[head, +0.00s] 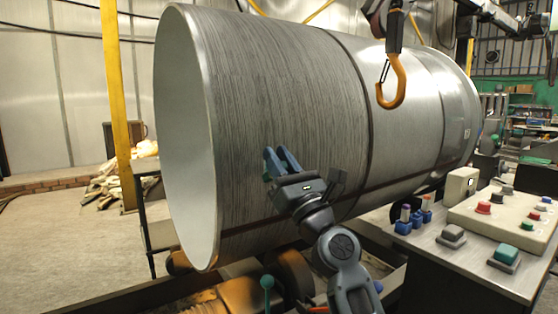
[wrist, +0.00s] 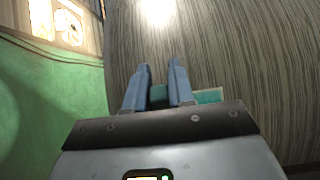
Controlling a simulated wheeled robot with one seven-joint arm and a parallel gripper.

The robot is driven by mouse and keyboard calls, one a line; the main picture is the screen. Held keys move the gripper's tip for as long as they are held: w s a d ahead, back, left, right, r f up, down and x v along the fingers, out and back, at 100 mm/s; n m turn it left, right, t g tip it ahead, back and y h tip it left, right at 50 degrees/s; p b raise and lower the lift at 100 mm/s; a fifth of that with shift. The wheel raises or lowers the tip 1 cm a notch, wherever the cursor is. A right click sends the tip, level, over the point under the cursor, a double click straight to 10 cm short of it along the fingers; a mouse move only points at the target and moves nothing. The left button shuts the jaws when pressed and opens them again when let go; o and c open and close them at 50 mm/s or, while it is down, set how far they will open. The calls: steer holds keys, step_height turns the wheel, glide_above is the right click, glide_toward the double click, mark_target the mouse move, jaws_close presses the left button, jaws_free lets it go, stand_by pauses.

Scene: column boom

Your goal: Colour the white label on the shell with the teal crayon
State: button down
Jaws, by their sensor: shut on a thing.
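The shell (head: 290,110) is a large grey metal cylinder lying on its side, and its brushed surface also fills much of the wrist view (wrist: 250,50). My gripper (head: 282,160) is in front of the shell's near side, with its blue fingers pointing at the surface. In the wrist view my gripper (wrist: 160,72) is shut on the teal crayon (wrist: 158,92), which shows between the fingers. Just right of the fingers is a pale-edged patch, the label (wrist: 209,96), with teal over much of what shows. The fingers hide part of it. I cannot tell whether the crayon touches it.
An orange hook (head: 391,85) hangs in front of the shell. A control panel (head: 470,222) with coloured buttons stands at the right, beside small blue holders (head: 404,225) with coloured sticks. A yellow post (head: 118,110) stands left. Rollers lie below the shell. The floor at left is open.

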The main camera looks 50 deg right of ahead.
steer(key=shift+w+d, duration=0.25)
steer(key=shift+w, duration=0.55)
stand_by(1.8)
steer(key=shift+r, duration=0.1)
steer(key=s+a+p, duration=0.1)
steer(key=s, duration=0.4)
steer(key=shift+s+a, duration=0.35)
steer(key=shift+s, duration=0.05)
